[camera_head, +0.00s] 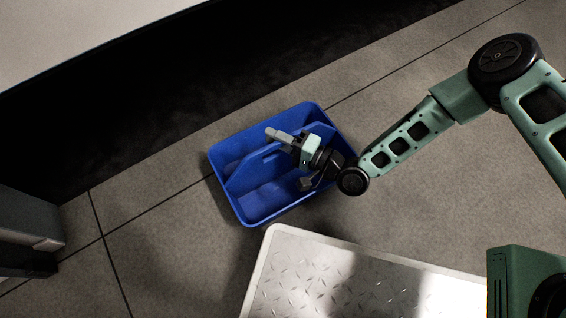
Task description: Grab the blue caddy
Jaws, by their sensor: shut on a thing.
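The blue caddy (263,199) is an open tray with a raised divider that has a handle slot, seen from above near the middle of the head view. My gripper (283,139) is over the caddy at its central divider and is shut on the handle part. The gripper's wrist hides part of the divider and the caddy's right side. The compartments that show look empty. I cannot tell whether the caddy rests on the floor or is slightly raised.
A light metal tread plate platform (300,265) lies just below the caddy, close to its lower edge. A dark recess under a pale curved surface (80,35) runs along the upper left. A grey structure (25,235) stands at the left edge. Tiled floor (165,235) is clear left of the caddy.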

